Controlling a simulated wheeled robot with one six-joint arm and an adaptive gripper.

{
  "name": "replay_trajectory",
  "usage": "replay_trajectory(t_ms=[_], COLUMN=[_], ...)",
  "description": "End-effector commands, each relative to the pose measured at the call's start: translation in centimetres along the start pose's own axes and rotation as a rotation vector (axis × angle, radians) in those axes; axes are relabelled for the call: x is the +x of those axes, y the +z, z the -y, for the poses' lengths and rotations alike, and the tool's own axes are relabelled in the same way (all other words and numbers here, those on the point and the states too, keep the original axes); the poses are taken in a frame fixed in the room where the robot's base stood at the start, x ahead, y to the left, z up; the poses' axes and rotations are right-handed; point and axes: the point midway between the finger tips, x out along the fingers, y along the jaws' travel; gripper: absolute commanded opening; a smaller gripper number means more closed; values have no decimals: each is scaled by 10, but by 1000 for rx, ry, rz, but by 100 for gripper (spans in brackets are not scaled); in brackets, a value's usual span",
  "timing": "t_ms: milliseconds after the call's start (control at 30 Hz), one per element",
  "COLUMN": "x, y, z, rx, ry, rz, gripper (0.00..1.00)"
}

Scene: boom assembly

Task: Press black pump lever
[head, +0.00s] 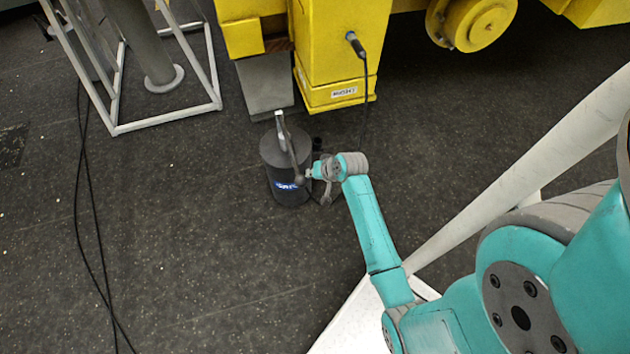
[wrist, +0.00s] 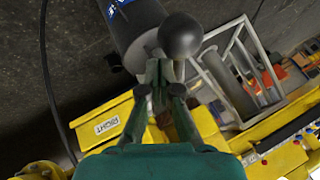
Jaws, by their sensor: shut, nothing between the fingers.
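The pump (head: 270,160) is a dark grey cylinder with a blue label, standing on the floor by the yellow machine. Its dark lever (head: 291,152) slopes down along the near side and ends in a black ball knob (head: 299,180). In the wrist view, the knob (wrist: 181,36) is large, just beyond the fingertips, with part of the pump body (wrist: 135,22) behind it. My gripper (head: 309,172) is at the pump's right side, close to the knob. Its fingers (wrist: 163,72) are together and empty. I cannot tell whether they touch the knob.
The yellow machine (head: 345,45) stands right behind the pump, with a black cable (head: 364,90) hanging from its plug. A white frame (head: 165,123) is at upper left. Cables lie on the floor at left (head: 90,200).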

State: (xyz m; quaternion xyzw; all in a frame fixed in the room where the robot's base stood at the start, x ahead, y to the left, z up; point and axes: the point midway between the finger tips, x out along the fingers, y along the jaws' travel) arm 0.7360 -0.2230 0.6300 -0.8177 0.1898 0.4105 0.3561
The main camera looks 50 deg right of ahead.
Motion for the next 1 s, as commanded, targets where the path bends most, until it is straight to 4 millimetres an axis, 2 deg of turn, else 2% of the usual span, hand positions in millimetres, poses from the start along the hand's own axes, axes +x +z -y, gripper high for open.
replay_trajectory(t_ms=[300, 500, 700, 1000], x=[-66, -93, -102, -103], y=[-3, -3, -2, -3], z=[1, 1, 1, 1], rx=[2, 1, 1, 0], ry=[-2, -3, -3, -3], rz=[-10, -11, -11, -11], gripper=[0, 0, 0, 0])
